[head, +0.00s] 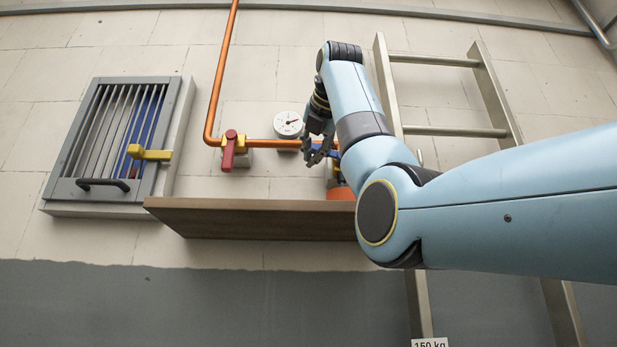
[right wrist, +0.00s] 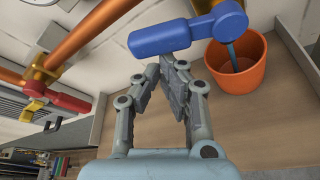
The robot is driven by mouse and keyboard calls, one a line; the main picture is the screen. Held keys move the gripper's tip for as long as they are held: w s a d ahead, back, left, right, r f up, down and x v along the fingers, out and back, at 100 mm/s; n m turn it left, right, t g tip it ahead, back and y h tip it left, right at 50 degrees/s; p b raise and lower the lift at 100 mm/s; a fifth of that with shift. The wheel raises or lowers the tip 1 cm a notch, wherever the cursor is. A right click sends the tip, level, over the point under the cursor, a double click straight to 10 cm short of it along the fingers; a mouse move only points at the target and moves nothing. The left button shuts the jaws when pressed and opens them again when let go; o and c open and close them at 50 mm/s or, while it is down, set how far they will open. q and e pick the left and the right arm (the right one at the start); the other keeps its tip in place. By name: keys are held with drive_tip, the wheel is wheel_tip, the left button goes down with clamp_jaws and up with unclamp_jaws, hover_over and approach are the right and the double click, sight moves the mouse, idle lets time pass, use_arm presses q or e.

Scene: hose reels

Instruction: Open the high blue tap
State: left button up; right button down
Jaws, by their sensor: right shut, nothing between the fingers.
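The high blue tap has a blue lever (right wrist: 165,37) in the right wrist view, reaching left from its round hub. In the head view a small part of the blue tap (head: 322,155) shows beside my right gripper (head: 314,154), partly hidden by it. In the right wrist view my right gripper (right wrist: 172,66) is shut and empty. Its fingertips are close to the lever's lower side; I cannot tell if they touch it. My left gripper is in no view.
An orange pot (right wrist: 238,80) stands below the tap on a wooden shelf (head: 250,217); a thin blue strip shows in it. A red tap (head: 228,150) sits on the copper pipe (head: 219,85), left of a gauge (head: 288,124). A barred hatch (head: 63,186) is left, a ladder (head: 495,90) right.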

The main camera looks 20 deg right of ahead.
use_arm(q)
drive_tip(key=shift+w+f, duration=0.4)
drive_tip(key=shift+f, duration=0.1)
use_arm(e)
drive_tip(key=s+d+r+m+t+y, duration=0.1)
drive_tip(key=d+r+m+t+y, duration=0.1)
drive_tip(key=r+m, duration=0.5)
drive_tip(key=shift+s+d+r+m+t+y, duration=0.2)
drive_tip(key=shift+d+m+t+y, duration=0.15)
drive_tip(key=shift+d+m, duration=0.55)
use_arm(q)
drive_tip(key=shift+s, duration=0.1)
